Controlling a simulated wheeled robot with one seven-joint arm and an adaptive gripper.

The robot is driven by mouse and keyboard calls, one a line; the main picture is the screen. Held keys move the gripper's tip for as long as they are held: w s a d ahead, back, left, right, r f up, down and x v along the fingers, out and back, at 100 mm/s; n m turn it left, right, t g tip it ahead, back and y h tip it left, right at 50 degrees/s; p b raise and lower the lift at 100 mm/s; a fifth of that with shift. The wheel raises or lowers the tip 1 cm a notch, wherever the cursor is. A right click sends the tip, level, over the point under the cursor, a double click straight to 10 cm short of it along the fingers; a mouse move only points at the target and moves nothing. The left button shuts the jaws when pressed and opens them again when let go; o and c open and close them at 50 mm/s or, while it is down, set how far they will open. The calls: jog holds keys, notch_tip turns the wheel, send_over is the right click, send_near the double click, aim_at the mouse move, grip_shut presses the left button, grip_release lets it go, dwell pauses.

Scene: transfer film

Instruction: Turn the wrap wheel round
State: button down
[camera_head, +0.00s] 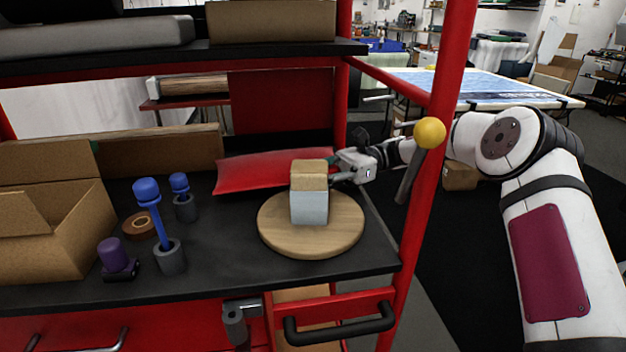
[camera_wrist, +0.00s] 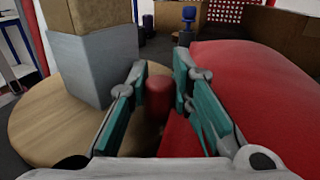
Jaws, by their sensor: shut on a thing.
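The wrap wheel (camera_head: 278,238) is a round light-wood disc lying flat on the black bench top; it also shows at the left of the wrist view (camera_wrist: 40,125). A block (camera_head: 309,205), grey below and tan above, stands upright on it. My gripper (camera_head: 338,172) reaches in from the right, at the wheel's back right edge just behind the block. In the wrist view, its teal-padded fingers (camera_wrist: 160,85) are around an upright red peg (camera_wrist: 158,97) at the wheel's edge. The peg is hidden in the head view, and its foot is unclear.
A red sheet or pad (camera_head: 258,173) lies behind the wheel, close to my fingers. A red post (camera_head: 424,190) with a yellow ball (camera_head: 429,132) stands before my arm. Blue-topped tools (camera_head: 160,215), a purple knob (camera_head: 115,255), a tape roll (camera_head: 139,225) and an open carton (camera_head: 62,245) stand left.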

jog(key=c, duration=1.4)
grip_release()
jog(key=v, duration=1.2)
